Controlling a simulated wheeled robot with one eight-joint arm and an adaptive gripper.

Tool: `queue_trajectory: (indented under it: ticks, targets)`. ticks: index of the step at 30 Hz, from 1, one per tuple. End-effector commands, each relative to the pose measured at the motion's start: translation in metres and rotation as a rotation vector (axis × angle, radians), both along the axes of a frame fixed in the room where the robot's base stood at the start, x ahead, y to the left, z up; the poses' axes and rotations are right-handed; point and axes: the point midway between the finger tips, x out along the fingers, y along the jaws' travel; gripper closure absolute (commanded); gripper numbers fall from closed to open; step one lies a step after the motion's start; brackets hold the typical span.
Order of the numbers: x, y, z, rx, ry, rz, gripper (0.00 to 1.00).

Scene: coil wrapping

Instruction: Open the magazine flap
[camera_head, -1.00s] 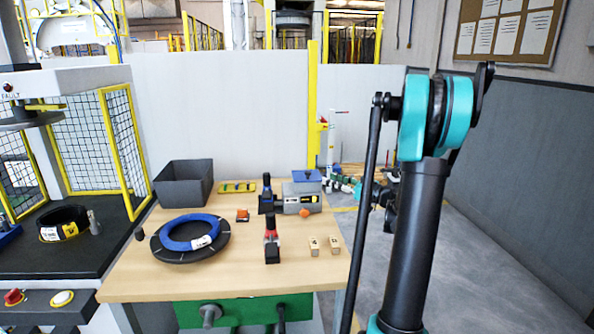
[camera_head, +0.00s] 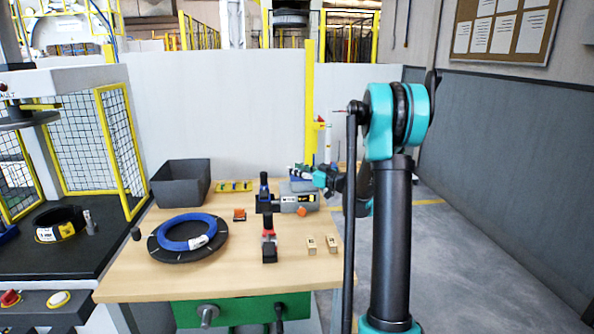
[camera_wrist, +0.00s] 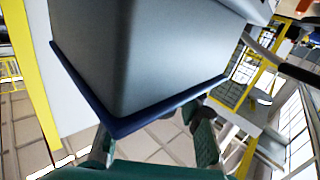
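The grey magazine box (camera_head: 297,188) stands at the right back of the table. In the earlier head view its blue flap lies on top; now my gripper (camera_head: 300,170) hides most of it. In the wrist view the grey box (camera_wrist: 140,50) fills the upper middle, and the dark blue flap (camera_wrist: 125,124) shows as a rim along its lower edge. My gripper (camera_wrist: 152,128) has its two fingers apart, one on each side below the blue rim, with nothing between them that I can make out. I cannot tell whether a finger touches the flap.
A black clamp tool (camera_head: 265,197) stands left of the magazine, with a red-and-black tool (camera_head: 269,240) in front. A blue coil (camera_head: 188,233) lies on a black disc. A dark bin (camera_head: 180,184) and small wooden blocks (camera_head: 312,245) are also on the table.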

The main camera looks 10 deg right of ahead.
Motion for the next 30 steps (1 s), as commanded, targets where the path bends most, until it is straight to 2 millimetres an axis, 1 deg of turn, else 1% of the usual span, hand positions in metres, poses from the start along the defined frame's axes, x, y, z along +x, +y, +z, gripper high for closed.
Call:
queue_trajectory:
  ticks: [6,7,15,16,30]
  targets:
    - [0.0004,0.0003,0.0,0.0,0.0,0.0,0.64]
    - [0.0004,0.0003,0.0,0.0,0.0,0.0,0.65]
    - [0.0003,0.0003,0.0,0.0,0.0,0.0,0.99]
    - [0.0004,0.0002,0.0,0.0,0.0,0.0,1.0]
    - [0.0006,0.0001,0.0011,0.0,0.011,0.0,1.0]
